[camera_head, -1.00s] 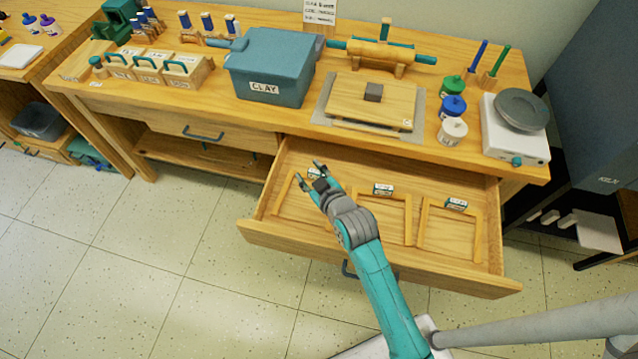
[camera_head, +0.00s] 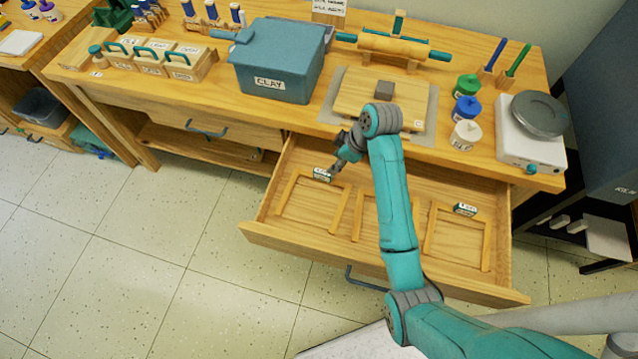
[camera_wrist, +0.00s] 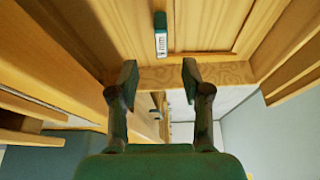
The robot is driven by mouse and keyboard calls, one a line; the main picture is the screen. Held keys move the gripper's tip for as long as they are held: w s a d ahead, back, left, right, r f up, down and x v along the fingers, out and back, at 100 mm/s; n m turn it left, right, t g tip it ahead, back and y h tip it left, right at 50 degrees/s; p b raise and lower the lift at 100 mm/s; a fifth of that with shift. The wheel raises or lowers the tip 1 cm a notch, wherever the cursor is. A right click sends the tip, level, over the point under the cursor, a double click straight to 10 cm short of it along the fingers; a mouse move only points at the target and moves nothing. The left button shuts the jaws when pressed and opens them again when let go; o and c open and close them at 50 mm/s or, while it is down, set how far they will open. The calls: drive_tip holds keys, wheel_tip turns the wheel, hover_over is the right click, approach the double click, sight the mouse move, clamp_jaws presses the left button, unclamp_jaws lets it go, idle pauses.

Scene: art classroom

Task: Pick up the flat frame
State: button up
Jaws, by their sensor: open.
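Three flat wooden frames lie in the open drawer (camera_head: 385,275): a left frame (camera_head: 283,196), a middle frame (camera_head: 357,218) partly hidden behind my arm, and a right frame (camera_head: 486,247). A small green and white tag (camera_head: 322,174) stands at the left frame's back edge, and another tag (camera_head: 465,209) at the right frame's. Their writing is too small to read. My gripper (camera_head: 336,168) is over the drawer near the left tag. In the wrist view my gripper (camera_wrist: 159,75) has its fingers apart with nothing between them, and a tag (camera_wrist: 160,36) shows beyond them.
On the worktop behind the drawer stand a blue clay box (camera_head: 277,62), a wooden board (camera_head: 350,98) with a grey block, paint jars (camera_head: 466,109) and a white scale (camera_head: 528,145). A dark cabinet (camera_head: 615,110) stands at the right. The floor at left is clear.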

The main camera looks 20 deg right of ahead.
sight(324, 172)
drive_tip(key=x, duration=1)
drive_tip(key=shift+a, duration=0.2)
drive_tip(key=shift+c, duration=0.3)
clamp_jaws()
